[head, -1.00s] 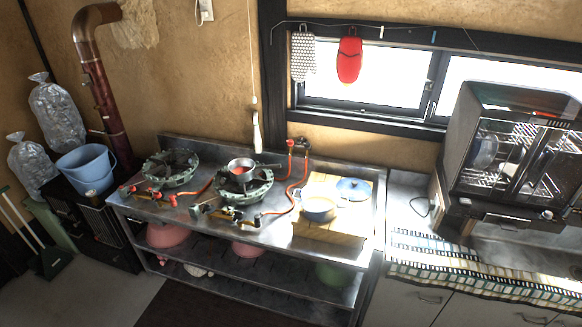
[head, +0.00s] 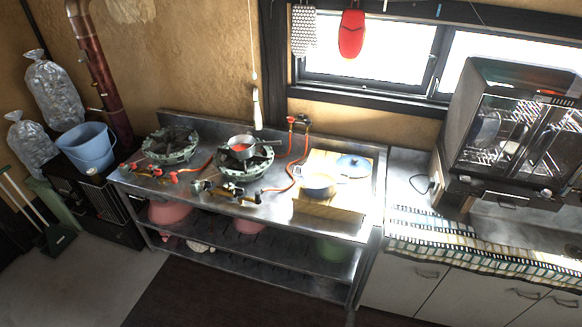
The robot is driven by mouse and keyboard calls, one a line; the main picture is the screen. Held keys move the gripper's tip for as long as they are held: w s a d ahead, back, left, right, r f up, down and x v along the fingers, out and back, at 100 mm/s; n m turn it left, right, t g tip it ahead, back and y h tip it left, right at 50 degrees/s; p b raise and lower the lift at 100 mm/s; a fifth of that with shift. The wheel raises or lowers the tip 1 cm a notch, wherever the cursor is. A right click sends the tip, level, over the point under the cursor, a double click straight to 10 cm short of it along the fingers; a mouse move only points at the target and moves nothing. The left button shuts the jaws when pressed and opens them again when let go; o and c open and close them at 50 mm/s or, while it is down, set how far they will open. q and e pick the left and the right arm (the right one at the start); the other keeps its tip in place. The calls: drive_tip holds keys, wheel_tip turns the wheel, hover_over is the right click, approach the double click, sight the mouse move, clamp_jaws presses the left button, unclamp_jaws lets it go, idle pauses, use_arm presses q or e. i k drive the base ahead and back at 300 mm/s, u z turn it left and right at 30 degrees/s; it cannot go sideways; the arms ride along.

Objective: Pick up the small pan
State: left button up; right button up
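The small pan (head: 241,144) is metal with a reddish inside. It sits on the right-hand green gas burner (head: 245,163), on the steel counter (head: 218,203). A thin handle seems to reach from it to the right. A larger light-coloured pot (head: 319,186) stands on a wooden board (head: 330,211), to the right of the burner. Neither of my grippers shows in the head view.
A second burner (head: 171,145) stands on the left. Orange gas hoses (head: 291,170) run over the counter. A blue lid (head: 354,166) lies behind the pot. A dish cabinet (head: 507,130) stands on the right. Dark floor (head: 230,292) in front is clear.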

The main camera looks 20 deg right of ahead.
sight(246, 154)
drive_tip(key=u, duration=0.25)
drive_tip(key=i, duration=1.3)
drive_tip(key=u, duration=0.1)
